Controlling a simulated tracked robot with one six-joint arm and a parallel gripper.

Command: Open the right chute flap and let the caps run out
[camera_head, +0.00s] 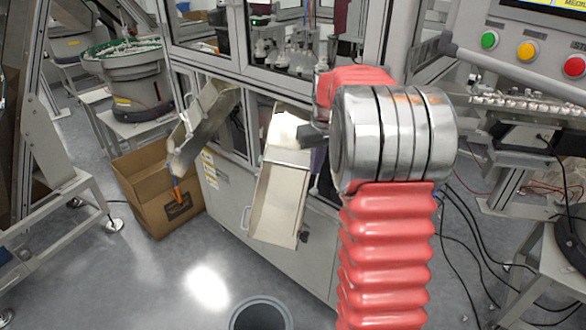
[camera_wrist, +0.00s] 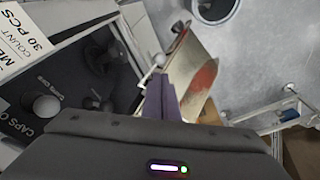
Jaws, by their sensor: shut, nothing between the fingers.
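The right chute (camera_head: 277,205) slopes down from the machine front in the head view. A pale mass (camera_head: 285,130), perhaps caps, lies in its upper part above a crosswise edge (camera_head: 286,156), which may be the flap. The chute also shows in the wrist view (camera_wrist: 183,62), with a reddish patch inside. A small white ball (camera_wrist: 158,59), perhaps a knob, is at its near edge. My gripper (camera_head: 303,132) is beside the chute's upper end; its purple fingers (camera_wrist: 161,92) are shut and empty. I cannot tell whether they touch the chute. My arm hides part of the machine.
A round grey bin (camera_head: 262,313) stands on the floor below the chute. The left chute (camera_head: 200,125) slopes towards an open cardboard box (camera_head: 160,195). A control panel with buttons (camera_head: 526,50) is at the right, above cables on the floor. The floor front left is clear.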

